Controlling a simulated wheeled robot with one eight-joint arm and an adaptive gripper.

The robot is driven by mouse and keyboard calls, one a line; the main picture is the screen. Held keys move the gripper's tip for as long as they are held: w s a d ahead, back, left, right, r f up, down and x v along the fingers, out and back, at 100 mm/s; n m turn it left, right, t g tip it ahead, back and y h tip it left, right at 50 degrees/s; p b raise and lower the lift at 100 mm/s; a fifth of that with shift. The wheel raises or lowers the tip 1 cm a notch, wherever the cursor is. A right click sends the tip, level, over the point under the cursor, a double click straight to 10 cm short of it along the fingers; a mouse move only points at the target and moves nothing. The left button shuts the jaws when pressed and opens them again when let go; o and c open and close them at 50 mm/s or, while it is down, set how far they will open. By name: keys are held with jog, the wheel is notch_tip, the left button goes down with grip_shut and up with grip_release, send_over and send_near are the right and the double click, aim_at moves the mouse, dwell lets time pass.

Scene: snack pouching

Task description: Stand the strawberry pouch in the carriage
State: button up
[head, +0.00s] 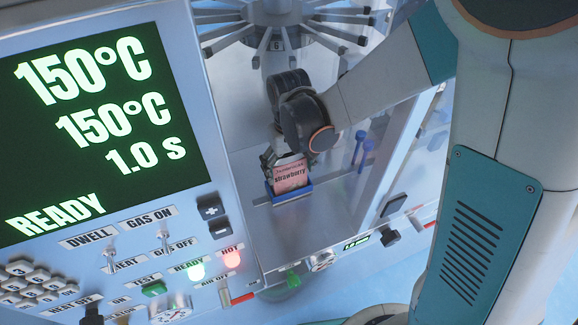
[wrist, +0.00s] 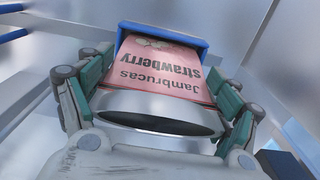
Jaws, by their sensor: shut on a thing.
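The strawberry pouch (head: 291,174) is pink with a silver top and is labelled "Jambrucas strawberry". In the head view it is upright at the blue carriage (head: 291,193), its lower part behind the carriage's front. In the wrist view the pouch (wrist: 158,72) runs away from me into the blue carriage (wrist: 190,40), and its silver mouth gapes open towards me. My gripper (wrist: 155,115) is shut on the pouch, with a finger at each side edge. The pouch's bottom is hidden, so I cannot tell whether it rests on the carriage floor.
A control panel (head: 220,120) with a display reading 150°C, 1.0 s and READY stands at the left. A wheel of metal arms (head: 277,40) is behind my gripper. The metal deck around the carriage looks mostly clear.

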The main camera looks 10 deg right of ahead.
jog(key=shift+f+b, duration=0.4)
jog(key=shift+f, duration=0.15)
jog(key=o, duration=1)
jog(key=shift+r, duration=0.1)
